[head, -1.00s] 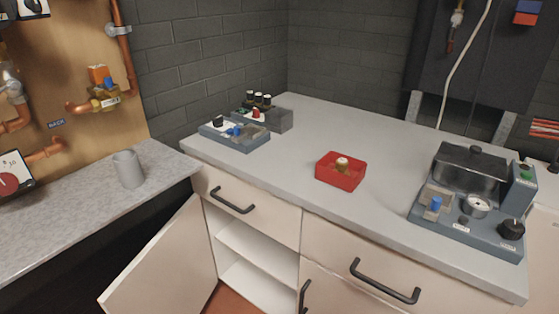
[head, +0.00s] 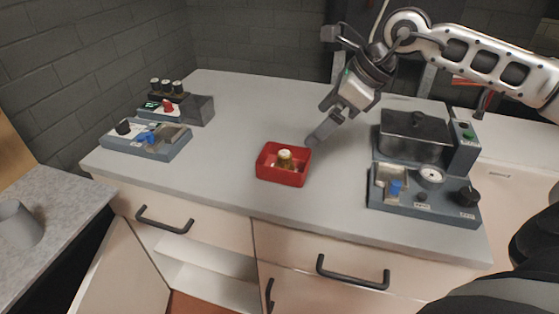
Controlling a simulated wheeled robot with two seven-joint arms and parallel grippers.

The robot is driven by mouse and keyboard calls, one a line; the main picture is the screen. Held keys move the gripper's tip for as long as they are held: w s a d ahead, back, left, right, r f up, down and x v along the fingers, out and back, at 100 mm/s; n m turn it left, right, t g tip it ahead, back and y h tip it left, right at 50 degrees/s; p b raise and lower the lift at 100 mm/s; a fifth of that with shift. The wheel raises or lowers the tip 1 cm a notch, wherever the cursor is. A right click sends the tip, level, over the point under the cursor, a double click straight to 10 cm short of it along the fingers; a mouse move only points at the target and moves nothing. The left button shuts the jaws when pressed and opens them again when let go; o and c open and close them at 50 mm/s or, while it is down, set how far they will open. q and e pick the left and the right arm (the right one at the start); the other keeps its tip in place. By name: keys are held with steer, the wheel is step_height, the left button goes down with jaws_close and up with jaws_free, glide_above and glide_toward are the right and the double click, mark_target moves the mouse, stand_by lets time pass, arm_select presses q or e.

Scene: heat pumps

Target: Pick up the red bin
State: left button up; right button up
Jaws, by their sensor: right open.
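The red bin (head: 282,178) is a small open box on the grey worktop, near the middle of the head view. A small brass-coloured part with a pale top (head: 285,159) stands inside it. My right gripper (head: 318,122) comes in from the upper right and is open and empty. One finger reaches down close to the bin's right back corner; I cannot tell whether it touches. My left gripper is not in view.
Control boxes (head: 147,138) sit at the back left. The worktop (head: 235,113) around the bin is clear. A cabinet door hangs open below, and a grey cup (head: 18,223) stands on the left counter.

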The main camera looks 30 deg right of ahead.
mark_target(288, 154)
steer(key=p+x, duration=0.1)
steer(key=x, duration=0.8)
steer(key=shift+a+f, duration=0.1)
steer(key=x, duration=0.1)
steer(key=p+x, duration=0.1)
steer(key=x, duration=0.2)
steer(key=shift+w+d+f, duration=0.15)
steer(key=shift+d+f, duration=0.1)
steer(key=shift+f, duration=0.15)
steer(key=shift+w+a+f, duration=0.15)
steer(key=shift+w+f, duration=0.05)
steer(key=shift+f, duration=0.25)
steer(key=c, duration=0.9)
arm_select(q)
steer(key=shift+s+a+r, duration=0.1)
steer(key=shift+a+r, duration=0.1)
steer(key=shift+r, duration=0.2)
arm_select(e)
steer(key=shift+r, duration=0.1)
steer(key=c, duration=0.3)
steer(key=shift+r, duration=0.15)
